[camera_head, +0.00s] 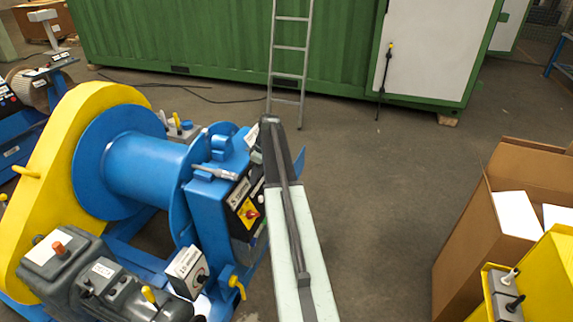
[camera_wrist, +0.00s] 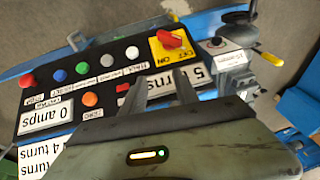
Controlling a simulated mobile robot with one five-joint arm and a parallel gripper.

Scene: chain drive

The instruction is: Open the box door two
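Nothing in view is clearly marked as door two, and I cannot tell which box is meant. A dark control panel (camera_wrist: 100,85) with coloured buttons, a red knob on a yellow plate (camera_wrist: 172,42) and turn-count labels fills much of the wrist view. In the head view the panel (camera_head: 246,205) is on the blue winch, partly behind my arm. My gripper (camera_wrist: 160,92) is over the panel in the wrist view, its two dark fingers apart with nothing seen between them. Whether they touch the panel is unclear. In the head view my fingers are hidden.
The winch (camera_head: 140,170) with its yellow guard (camera_head: 50,180) fills the left. An open cardboard box (camera_head: 463,235) and a yellow unit (camera_head: 545,285) stand at right. A green container (camera_head: 200,40) with a ladder (camera_head: 290,48) is behind. Floor between is clear.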

